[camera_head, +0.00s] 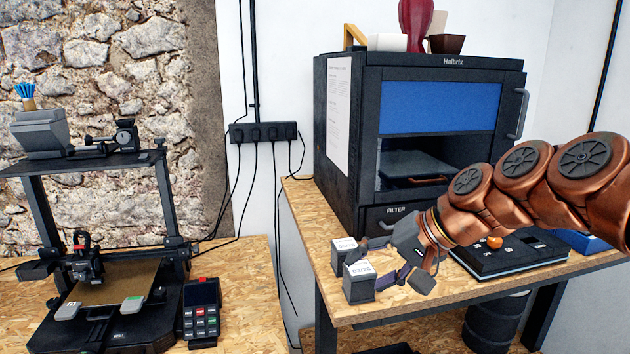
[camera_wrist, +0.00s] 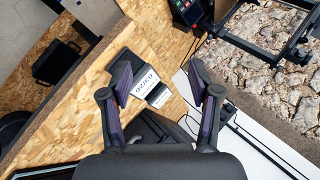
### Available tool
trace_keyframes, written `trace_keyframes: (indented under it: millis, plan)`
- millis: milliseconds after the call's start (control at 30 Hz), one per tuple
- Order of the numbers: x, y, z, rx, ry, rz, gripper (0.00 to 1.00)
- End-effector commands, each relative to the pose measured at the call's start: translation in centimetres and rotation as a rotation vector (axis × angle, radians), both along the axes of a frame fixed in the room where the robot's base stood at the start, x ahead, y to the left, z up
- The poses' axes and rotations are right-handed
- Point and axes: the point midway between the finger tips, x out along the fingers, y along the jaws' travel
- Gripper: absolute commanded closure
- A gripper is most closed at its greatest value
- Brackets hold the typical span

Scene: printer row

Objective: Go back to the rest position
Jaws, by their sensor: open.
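My copper-coloured arm reaches in from the right in the head view. My gripper (camera_head: 378,261) points left, above the front left of the chipboard table (camera_head: 440,304). It is open and holds nothing. Two small dark boxes with white labels, one behind (camera_head: 344,256) and one in front (camera_head: 359,287), stand near the fingertips. In the wrist view the two fingers (camera_wrist: 160,76) are spread apart, and the labelled boxes (camera_wrist: 152,88) show between and beyond them. I cannot tell whether a finger touches a box.
A large black enclosed printer (camera_head: 345,160) stands behind my gripper, with items on top. A dark panel with an orange knob (camera_head: 495,242) lies under my arm. An open-frame printer (camera_head: 110,270) and a keypad (camera_head: 201,312) are on the left table, across a gap with cables.

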Motion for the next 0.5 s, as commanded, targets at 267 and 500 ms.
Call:
trace_keyframes:
  millis: [267,500]
  plan:
    - [-12.3,-0.4,-7.2,-0.336,0.153,0.174,0.38]
    - [-22.1,-5.1,-12.1,-0.581,0.311,0.258,0.38]
